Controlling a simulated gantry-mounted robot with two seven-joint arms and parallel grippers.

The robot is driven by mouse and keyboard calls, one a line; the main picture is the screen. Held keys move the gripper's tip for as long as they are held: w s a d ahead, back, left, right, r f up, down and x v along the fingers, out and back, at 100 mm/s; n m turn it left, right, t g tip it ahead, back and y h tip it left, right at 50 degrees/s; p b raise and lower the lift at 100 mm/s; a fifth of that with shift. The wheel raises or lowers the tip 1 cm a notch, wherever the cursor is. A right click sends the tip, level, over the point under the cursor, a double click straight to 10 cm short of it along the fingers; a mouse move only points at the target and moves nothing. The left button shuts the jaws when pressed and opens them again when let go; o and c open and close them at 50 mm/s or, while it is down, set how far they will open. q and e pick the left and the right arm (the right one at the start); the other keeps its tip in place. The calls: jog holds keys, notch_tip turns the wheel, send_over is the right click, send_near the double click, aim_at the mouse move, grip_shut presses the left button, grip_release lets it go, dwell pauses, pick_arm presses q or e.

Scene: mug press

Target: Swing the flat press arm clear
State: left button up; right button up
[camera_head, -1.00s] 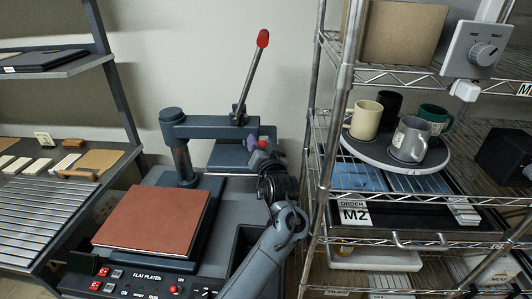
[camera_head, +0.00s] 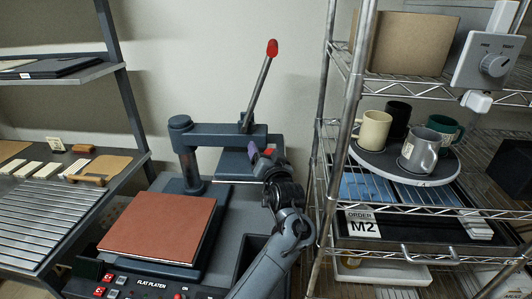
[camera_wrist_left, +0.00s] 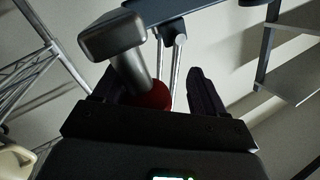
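The flat press has a blue-grey swing arm (camera_head: 218,133) running right from its post (camera_head: 187,160). A tall lever (camera_head: 258,92) with a red tip stands on the arm. The upper plate (camera_head: 233,165) hangs under the arm's right end, to the right of the lower platen with a reddish-brown pad (camera_head: 158,227). My left gripper (camera_head: 264,156) is at the arm's right end. In the left wrist view its fingers (camera_wrist_left: 155,92) stand apart around a red grip (camera_wrist_left: 148,97) on a grey stem, with a gap at the right finger. My right gripper is not in view.
At the right, a wire rack (camera_head: 345,130) stands close to my left arm and holds a round tray (camera_head: 372,163) with several mugs. A shelf with slats (camera_head: 50,215) is at the left. A control panel (camera_head: 135,290) is on the press's front.

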pick_arm(q)
jog(key=shift+s+d, duration=0.15)
jog(key=shift+s+d, duration=0.15)
jog(key=shift+s, duration=0.3)
jog(key=s+d, duration=0.1)
jog(key=s, duration=0.8)
jog(key=shift+s+d+b, duration=0.2)
jog(key=shift+s+b, duration=0.05)
jog(key=shift+b, duration=0.15)
